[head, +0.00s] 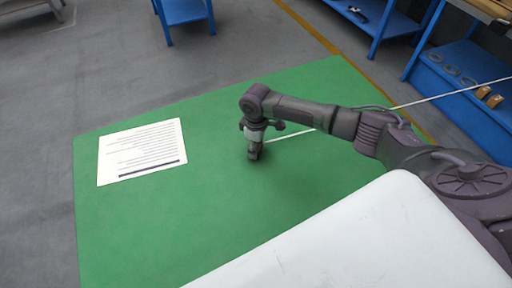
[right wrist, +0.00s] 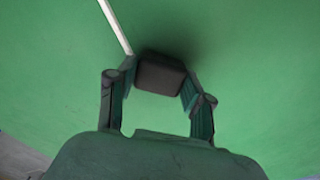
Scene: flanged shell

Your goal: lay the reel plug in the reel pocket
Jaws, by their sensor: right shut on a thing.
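My right gripper (head: 254,154) is above the green mat, left of the arm it hangs from, pointing down. In the right wrist view, my right gripper (right wrist: 158,80) has its two fingers on either side of a dark, rounded block (right wrist: 160,72) and is shut on it. I cannot tell from its look whether this block is the reel plug. In the head view the block is too small and dark to separate from the fingers. I see no reel pocket that I can make out in either view. My left gripper is not in view.
A green mat (head: 200,225) covers the floor, mostly clear. A printed white sheet (head: 142,150) lies at its left. A thin white line or rod (head: 450,94) runs from near the gripper to the right. Blue shelving (head: 455,100) with small items stands at the right, a blue stand (head: 186,12) behind.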

